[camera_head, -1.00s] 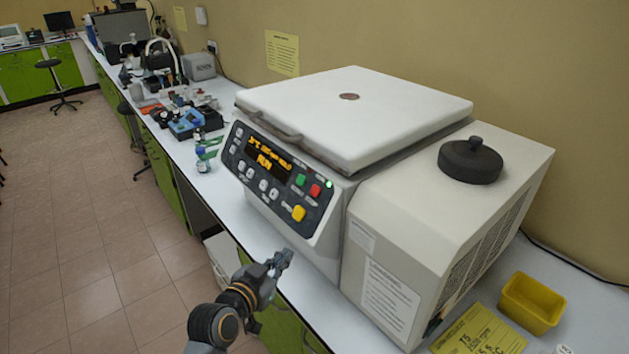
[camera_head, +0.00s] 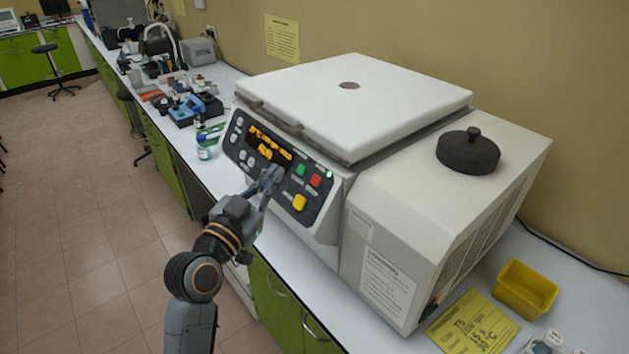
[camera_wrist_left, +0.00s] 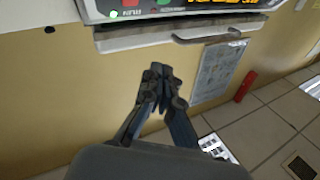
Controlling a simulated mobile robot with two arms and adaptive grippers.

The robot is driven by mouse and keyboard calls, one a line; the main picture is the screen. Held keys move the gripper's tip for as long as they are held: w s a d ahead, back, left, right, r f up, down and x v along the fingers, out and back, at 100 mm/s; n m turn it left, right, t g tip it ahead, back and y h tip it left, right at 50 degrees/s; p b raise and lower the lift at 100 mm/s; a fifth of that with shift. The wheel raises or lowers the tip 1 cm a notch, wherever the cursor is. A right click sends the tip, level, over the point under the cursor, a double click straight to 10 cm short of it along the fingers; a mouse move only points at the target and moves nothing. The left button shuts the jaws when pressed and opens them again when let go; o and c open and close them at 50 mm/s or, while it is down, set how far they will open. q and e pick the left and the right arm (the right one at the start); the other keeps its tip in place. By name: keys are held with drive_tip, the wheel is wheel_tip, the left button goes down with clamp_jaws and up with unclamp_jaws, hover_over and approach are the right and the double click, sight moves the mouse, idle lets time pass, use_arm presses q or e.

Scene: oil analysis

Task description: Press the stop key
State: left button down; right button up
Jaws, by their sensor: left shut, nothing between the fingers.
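The centrifuge (camera_head: 365,105) stands on the bench with its white lid down. Its dark sloped panel carries a lit orange display (camera_head: 268,144), a green key (camera_head: 301,169), a red key (camera_head: 315,180), which looks like the stop key, and a larger yellow key (camera_head: 299,202). My left gripper (camera_head: 271,176) is shut and empty. In the head view its tips overlap the panel left of the coloured keys; contact cannot be told. In the left wrist view, the gripper (camera_wrist_left: 160,72) shows below the panel edge, with the red key (camera_wrist_left: 130,3) and green key (camera_wrist_left: 163,2) at the top.
A black knob (camera_head: 468,152) sits on the machine's right housing. A yellow bin (camera_head: 526,289) and a yellow card (camera_head: 472,325) lie at right on the bench. Small lab items, including a blue device (camera_head: 185,112), stand farther left.

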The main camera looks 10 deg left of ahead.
sight(316, 180)
use_arm(q)
drive_tip(key=shift+w+d+f+b, duration=0.55)
drive_tip(key=shift+w+d+f, duration=0.2)
drive_tip(key=shift+w, duration=0.15)
drive_tip(key=shift+w+d+f+b, duration=0.5)
drive_tip(key=shift+w+d+f, duration=0.2)
drive_tip(key=shift+w, duration=0.25)
drive_tip(key=shift+w+d+f+b, duration=0.55)
drive_tip(key=shift+w+d+f, duration=0.2)
drive_tip(key=shift+w, duration=0.15)
drive_tip(key=shift+w+f, duration=0.1)
drive_tip(key=shift+w+d+f, duration=0.15)
drive_tip(key=shift+w+d+f, duration=0.2)
drive_tip(key=shift+w, duration=0.05)
idle(0.5)
drive_tip(key=shift+s+r, duration=0.1)
drive_tip(key=shift+s+a+r+p, duration=0.35)
drive_tip(key=shift+s+a, duration=0.05)
drive_tip(key=shift+s, duration=0.05)
